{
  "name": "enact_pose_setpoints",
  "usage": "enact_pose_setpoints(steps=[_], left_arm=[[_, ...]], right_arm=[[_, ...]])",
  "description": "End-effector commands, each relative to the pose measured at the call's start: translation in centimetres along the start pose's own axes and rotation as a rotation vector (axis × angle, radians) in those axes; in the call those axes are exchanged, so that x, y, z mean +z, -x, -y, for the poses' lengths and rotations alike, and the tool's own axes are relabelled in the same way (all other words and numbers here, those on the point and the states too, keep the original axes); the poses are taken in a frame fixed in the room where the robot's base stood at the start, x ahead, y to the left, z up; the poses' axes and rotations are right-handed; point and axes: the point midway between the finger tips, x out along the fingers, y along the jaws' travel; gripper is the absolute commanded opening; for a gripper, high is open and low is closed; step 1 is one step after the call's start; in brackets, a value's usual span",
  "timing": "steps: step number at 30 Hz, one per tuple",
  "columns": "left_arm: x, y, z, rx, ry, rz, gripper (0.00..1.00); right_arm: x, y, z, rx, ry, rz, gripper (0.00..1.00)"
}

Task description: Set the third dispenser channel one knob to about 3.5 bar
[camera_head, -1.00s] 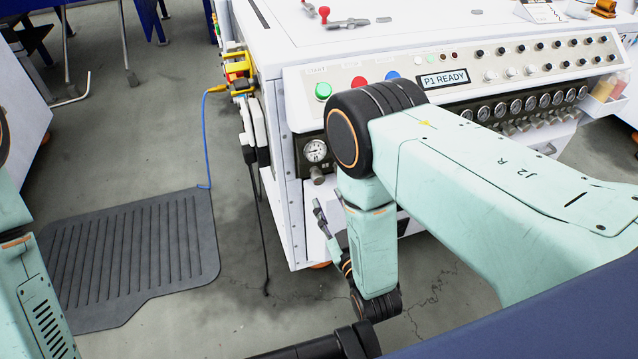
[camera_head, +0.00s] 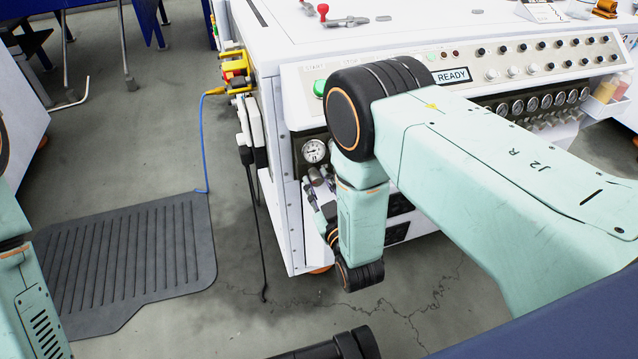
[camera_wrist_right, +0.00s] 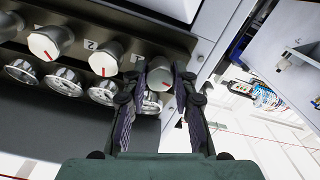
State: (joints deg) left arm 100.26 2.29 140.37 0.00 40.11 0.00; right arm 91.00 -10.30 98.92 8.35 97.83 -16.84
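My right gripper shows in the wrist view (camera_wrist_right: 168,82) with its two dark fingers apart. A light grey knob (camera_wrist_right: 160,76) lies between or just beyond the fingertips; contact cannot be told. It is the end knob of a row. A round gauge (camera_wrist_right: 152,104) sits beside that knob, partly behind the fingers. In the head view the right gripper (camera_head: 317,197) is just below a knob (camera_head: 317,176) and the white-faced gauge (camera_head: 315,151) above it. The gauge's reading is too small to tell. My left gripper is out of view; only its arm shows at the left edge.
More knobs (camera_wrist_right: 104,58) with red marks and gauges (camera_wrist_right: 62,82) line the dark panel beside the gripper. The white cabinet's edge (camera_wrist_right: 212,40) is close on the other side. My right arm hides part of the cabinet front. A floor mat (camera_head: 130,260) lies left.

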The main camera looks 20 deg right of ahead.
Motion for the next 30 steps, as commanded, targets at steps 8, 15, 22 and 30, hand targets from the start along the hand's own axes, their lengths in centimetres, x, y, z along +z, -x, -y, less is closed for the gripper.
enact_pose_setpoints(steps=[8, 15, 22, 30], left_arm=[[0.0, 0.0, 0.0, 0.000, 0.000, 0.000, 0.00], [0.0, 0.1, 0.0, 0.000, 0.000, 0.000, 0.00], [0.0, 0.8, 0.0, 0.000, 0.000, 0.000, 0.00], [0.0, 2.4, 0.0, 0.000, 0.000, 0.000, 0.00]], right_arm=[[0.0, 0.0, 0.0, 0.001, 0.000, 0.000, 0.00], [0.0, 0.0, -0.1, 0.001, -0.011, 0.001, 0.00], [-0.1, 0.1, -0.1, 0.001, -0.098, 0.001, 0.00], [-0.1, 0.1, -0.1, 0.001, -0.318, 0.002, 0.00]])
